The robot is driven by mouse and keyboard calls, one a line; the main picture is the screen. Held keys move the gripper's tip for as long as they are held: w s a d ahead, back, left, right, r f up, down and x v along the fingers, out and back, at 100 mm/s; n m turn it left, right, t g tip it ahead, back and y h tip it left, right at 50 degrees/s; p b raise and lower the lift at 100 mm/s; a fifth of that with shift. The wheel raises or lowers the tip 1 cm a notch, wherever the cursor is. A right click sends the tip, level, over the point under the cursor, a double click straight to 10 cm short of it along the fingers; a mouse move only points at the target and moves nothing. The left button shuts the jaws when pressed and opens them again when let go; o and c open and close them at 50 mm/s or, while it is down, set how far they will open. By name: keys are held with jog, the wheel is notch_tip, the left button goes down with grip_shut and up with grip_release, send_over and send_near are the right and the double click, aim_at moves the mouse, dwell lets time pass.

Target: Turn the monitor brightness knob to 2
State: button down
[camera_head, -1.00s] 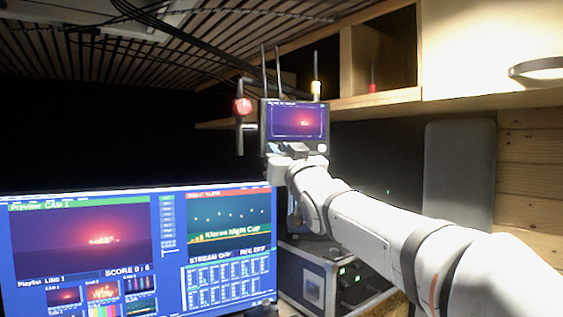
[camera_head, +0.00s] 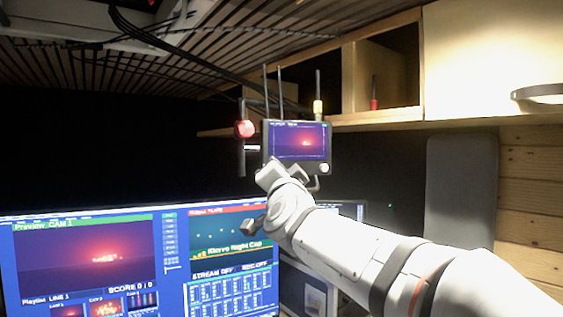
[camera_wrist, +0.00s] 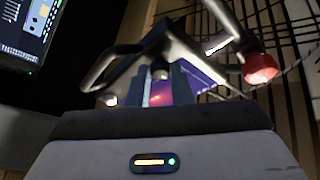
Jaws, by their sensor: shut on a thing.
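The small monitor (camera_head: 298,140) hangs in the middle of the head view, its screen lit purple and pink. A round white knob (camera_head: 323,168) sits at its lower right front corner, clear of my gripper; its setting is too small to read. My gripper (camera_wrist: 163,73) is at the monitor's lower left edge in the head view. In the wrist view its two fingers are close together around a small grey round-ended part (camera_wrist: 160,73), in front of the screen (camera_wrist: 205,75). I cannot tell what this part is. The fingertips are hidden in the head view.
A red knob (camera_head: 245,129) on a dark upright stands left of the monitor; it also shows in the wrist view (camera_wrist: 261,68). A large display (camera_head: 85,250) fills the lower left. A wooden shelf (camera_head: 385,116) is right behind. Dark bars (camera_wrist: 130,60) cross near my fingers.

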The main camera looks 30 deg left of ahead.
jog(key=shift+m+p, duration=0.3)
jog(key=shift+m, duration=0.3)
jog(key=c, duration=1.3)
grip_release()
jog(key=shift+s, duration=0.1)
jog(key=b+v, duration=0.1)
jog(key=v, duration=0.6)
jog(key=shift+s+b, duration=0.3)
jog(key=shift+b, duration=0.1)
jog(key=shift+d+f, duration=0.1)
jog(key=shift+d, duration=0.05)
